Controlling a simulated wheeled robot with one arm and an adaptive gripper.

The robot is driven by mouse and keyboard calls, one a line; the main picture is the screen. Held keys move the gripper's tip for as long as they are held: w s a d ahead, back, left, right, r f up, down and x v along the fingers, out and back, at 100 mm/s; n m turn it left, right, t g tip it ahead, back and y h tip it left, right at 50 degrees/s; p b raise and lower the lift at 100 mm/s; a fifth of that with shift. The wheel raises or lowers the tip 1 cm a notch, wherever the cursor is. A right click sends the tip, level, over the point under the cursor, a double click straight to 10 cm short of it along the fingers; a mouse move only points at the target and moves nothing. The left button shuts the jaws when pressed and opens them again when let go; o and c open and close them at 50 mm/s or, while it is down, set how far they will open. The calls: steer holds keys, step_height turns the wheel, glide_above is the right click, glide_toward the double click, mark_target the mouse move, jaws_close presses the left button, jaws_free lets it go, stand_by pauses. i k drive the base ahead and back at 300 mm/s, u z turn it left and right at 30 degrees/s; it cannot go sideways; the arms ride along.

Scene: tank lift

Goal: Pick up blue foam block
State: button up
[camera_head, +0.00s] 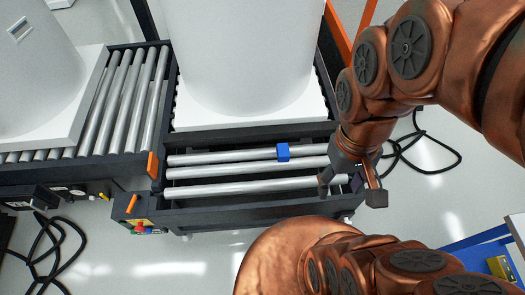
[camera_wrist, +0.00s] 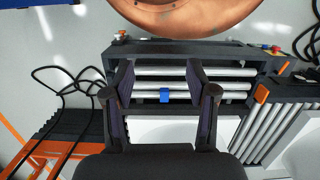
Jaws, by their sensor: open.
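The blue foam block (camera_head: 283,152) is small and lies on the metal rollers of the middle conveyor, in front of a large white tank (camera_head: 245,60). In the wrist view the block (camera_wrist: 165,96) shows between the two fingers, farther off than their tips. My gripper (camera_head: 352,190) is open and empty at the right end of the conveyor, to the right of the block and apart from it. In the wrist view the open fingers of my gripper (camera_wrist: 162,78) stand wide apart.
The tank stands on a white base plate (camera_head: 250,112) behind the bare rollers (camera_head: 240,188). A second white tank (camera_head: 40,75) is on the left conveyor. A control box with buttons (camera_head: 140,228) sits at front left. Black cables (camera_head: 425,160) lie on the floor at right.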

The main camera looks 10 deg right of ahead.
mark_target(283, 151)
steer(key=z, duration=2.4)
steer(key=k, duration=1.6)
steer(key=u, duration=2.45)
steer(key=i, duration=0.5)
steer(key=z, duration=0.1)
